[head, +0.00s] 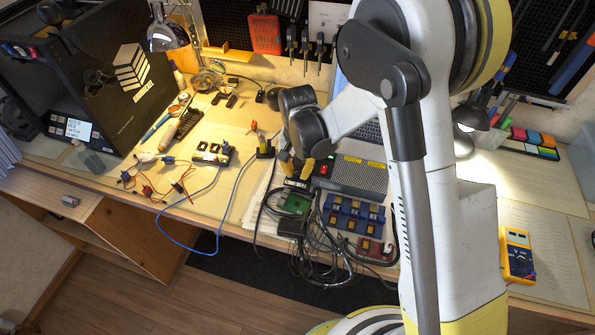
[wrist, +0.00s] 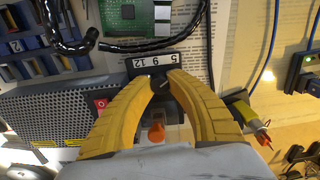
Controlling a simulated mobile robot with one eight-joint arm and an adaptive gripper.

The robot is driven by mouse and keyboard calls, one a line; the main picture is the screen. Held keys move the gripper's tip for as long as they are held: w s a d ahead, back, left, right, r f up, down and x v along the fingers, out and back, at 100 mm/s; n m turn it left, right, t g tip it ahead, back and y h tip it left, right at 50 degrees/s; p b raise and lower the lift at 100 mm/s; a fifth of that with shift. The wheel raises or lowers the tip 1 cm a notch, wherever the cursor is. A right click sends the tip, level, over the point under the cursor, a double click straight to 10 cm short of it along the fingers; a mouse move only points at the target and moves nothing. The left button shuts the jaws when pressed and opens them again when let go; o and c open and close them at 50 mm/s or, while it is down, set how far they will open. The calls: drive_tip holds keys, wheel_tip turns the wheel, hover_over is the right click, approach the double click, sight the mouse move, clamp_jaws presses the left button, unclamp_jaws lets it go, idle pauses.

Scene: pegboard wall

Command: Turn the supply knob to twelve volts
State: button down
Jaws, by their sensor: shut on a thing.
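The power supply is a grey perforated box (head: 357,176) on the bench, with a red switch that also shows at the left in the wrist view (wrist: 101,104). In the wrist view a dark label (wrist: 153,62) reads 5, 9, 12. My gripper (wrist: 161,84), with yellow fingers, is shut on the small dark knob (wrist: 160,80) just below that label. The fingertips hide most of the knob, and I cannot tell which number it points to. In the head view my gripper (head: 297,169) is at the supply's left end, and the knob is hidden.
A green circuit board (head: 296,203), blue part bins (head: 352,214) and looped black cables (head: 318,250) lie in front of the supply. A blue cable (head: 237,190) runs to the left. A yellow multimeter (head: 517,254) lies at the right.

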drive_tip(key=n+b, duration=0.1)
drive_tip(key=n, duration=0.5)
idle(0.3)
drive_tip(key=shift+n, duration=0.4)
drive_tip(key=c, duration=1.5)
unclamp_jaws()
drive_tip(key=shift+m, duration=0.3)
